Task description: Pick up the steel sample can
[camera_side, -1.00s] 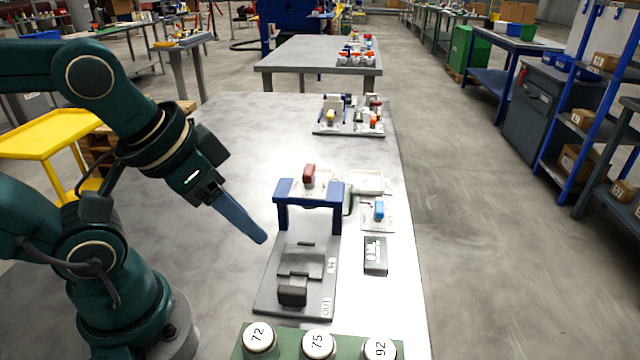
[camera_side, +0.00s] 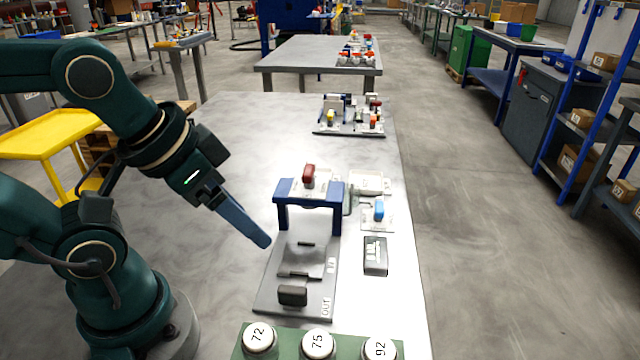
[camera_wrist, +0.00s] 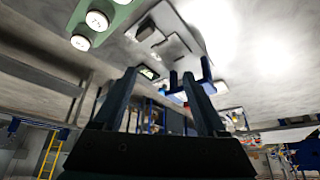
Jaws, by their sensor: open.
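I cannot make out a steel sample can for certain in either view. My gripper (camera_side: 263,241) slants down over the table, left of the grey fixture plate, behind the jars. In the wrist view my gripper (camera_wrist: 158,78) has its two fingers well apart, with nothing held between them.
The fixture plate (camera_side: 265,299) carries a dark block (camera_side: 292,295) and labels IN and OUT. A blue arch (camera_side: 310,193) with a red-handled part (camera_side: 309,175) stands behind. A blue-handled valve (camera_side: 379,209) and small grey box (camera_side: 376,255) stand right. The table left of the fixture is clear.

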